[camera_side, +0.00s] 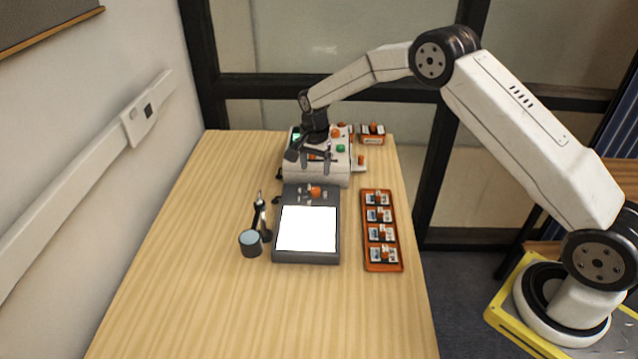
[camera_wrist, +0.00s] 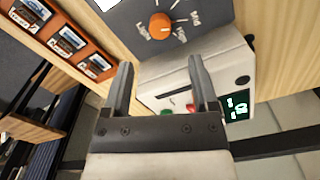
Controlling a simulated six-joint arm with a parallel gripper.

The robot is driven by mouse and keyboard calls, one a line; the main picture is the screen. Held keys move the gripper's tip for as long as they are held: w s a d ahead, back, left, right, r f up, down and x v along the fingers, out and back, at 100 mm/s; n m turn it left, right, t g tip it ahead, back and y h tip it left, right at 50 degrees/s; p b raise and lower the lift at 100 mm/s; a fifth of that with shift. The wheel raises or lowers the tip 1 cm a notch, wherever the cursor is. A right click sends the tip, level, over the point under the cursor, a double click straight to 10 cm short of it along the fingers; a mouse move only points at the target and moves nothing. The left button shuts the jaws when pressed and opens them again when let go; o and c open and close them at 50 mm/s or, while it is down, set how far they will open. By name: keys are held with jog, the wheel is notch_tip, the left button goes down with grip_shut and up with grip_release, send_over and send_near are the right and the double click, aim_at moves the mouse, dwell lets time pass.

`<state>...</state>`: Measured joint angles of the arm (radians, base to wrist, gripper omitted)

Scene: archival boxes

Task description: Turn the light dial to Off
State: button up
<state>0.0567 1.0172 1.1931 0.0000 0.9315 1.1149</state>
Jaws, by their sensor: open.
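In the side view the orange knob (camera_side: 315,192) sits at the back of the light box (camera_side: 278,245), whose white panel glows. My gripper (camera_wrist: 158,75) is open and empty, its two fingers apart and pointing toward the dial without touching it. In the side view my gripper (camera_side: 308,158) hangs over the white machine (camera_side: 300,175) behind the light box.
An orange tray (camera_side: 383,268) with several slide-like pieces lies right of the light box. Another orange holder (camera_side: 371,138) is at the back. The table front is clear.

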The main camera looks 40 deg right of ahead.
aim_at(316, 189)
jog(key=shift+f, duration=3.7)
grip_shut()
